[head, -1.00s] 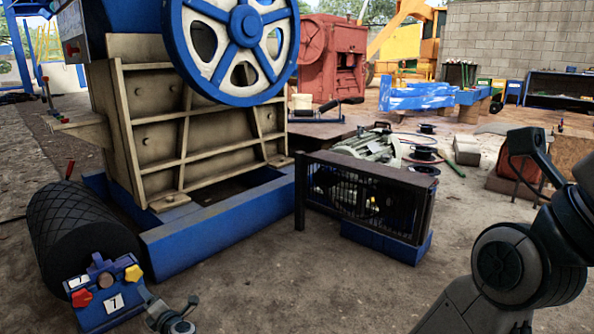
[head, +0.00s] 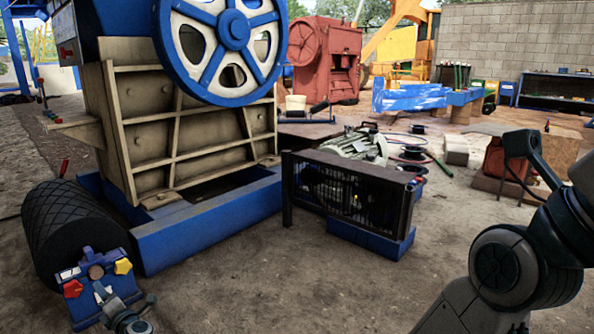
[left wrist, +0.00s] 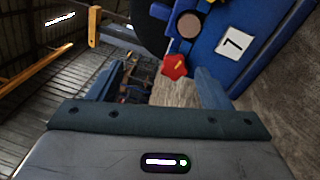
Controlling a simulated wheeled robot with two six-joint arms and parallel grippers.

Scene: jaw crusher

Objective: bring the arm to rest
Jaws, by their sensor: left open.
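My left gripper (head: 127,316) is low at the left in the head view, partly cut off by the bottom edge. It is in front of the blue control box (head: 122,286); I cannot tell whether they touch. In the left wrist view its two fingers stand apart, with an empty gap (left wrist: 158,84) between them.
The jaw crusher (head: 150,130) with its blue flywheel (head: 233,30) stands behind the box. A caged guard (head: 350,190) stands mid-scene. Bare ground (head: 300,285) is open in front of it.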

